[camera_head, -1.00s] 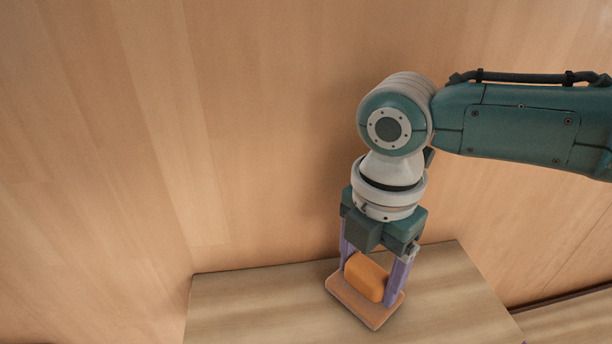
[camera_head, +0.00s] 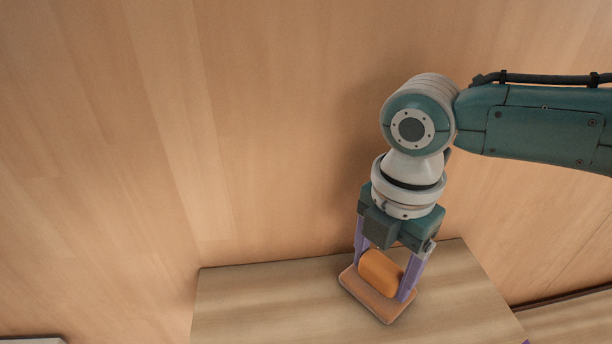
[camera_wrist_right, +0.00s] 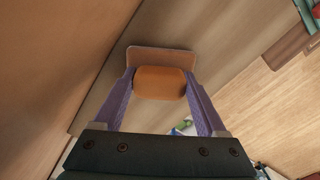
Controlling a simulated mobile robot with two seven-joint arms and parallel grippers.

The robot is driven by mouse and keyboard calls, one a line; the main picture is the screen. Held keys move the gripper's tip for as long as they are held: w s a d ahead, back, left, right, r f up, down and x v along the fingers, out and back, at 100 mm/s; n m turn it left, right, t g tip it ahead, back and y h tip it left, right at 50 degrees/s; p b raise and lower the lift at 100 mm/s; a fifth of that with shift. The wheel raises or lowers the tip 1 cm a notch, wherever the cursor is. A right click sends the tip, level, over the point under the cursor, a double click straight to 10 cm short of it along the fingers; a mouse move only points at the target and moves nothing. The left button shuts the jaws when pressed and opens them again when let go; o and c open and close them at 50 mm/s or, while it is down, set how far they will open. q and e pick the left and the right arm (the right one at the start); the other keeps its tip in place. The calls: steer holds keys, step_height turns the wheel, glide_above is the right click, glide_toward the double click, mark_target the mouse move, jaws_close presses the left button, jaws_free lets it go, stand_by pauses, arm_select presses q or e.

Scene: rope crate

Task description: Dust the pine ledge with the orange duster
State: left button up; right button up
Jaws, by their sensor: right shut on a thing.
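The orange duster (camera_head: 381,272) has a rounded orange grip on a flat tan base. My right gripper (camera_head: 388,280) is shut on its grip, with one purple finger on each side. The duster is at the top of the pine ledge (camera_head: 270,297); its base looks level with the surface, but I cannot tell if it touches. In the right wrist view the duster (camera_wrist_right: 160,83) sits between the fingers, with the ledge (camera_wrist_right: 118,98) behind it. My left gripper is not in view.
A wooden wall (camera_head: 270,130) rises along the back edge of the ledge. The ledge surface to the left of the duster is clear. In the right wrist view, a plank floor (camera_wrist_right: 265,105) and a few coloured items lie lower down, beyond the ledge.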

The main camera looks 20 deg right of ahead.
steer(key=shift+d, duration=0.2)
steer(key=shift+s+a+r+p, duration=0.15)
steer(key=shift+s+a+p, duration=0.25)
steer(key=shift+p, duration=0.2)
steer(key=shift+s+a, duration=0.3)
steer(key=shift+a, duration=0.1)
steer(key=shift+w, duration=0.1)
